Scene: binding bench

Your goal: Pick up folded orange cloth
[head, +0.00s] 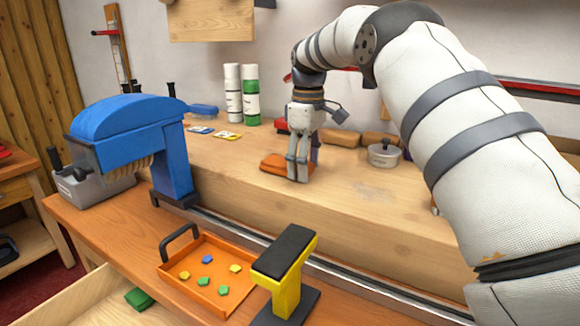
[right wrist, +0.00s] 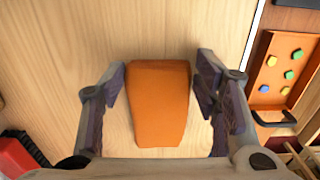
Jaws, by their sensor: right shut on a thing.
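The folded orange cloth (head: 273,164) lies on the raised wooden bench top in the head view, at the left of my right gripper. In the right wrist view the cloth (right wrist: 158,104) is a flat orange pad between the two fingers. My right gripper (head: 298,178) points down at the bench and is shut on the cloth, with its fingers (right wrist: 161,75) on either side of it. The cloth appears to rest on the wood still; any lift is not visible. In the head view the fingers hide part of the cloth. My left gripper is not in view.
A blue machine (head: 128,121) stands at left. White and green bottles (head: 250,95), a pot (head: 384,155) and a red object (head: 283,126) are behind. An orange tray (head: 186,285) of small pieces and a yellow-black stand (head: 285,268) are in front. Bench left of the cloth is clear.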

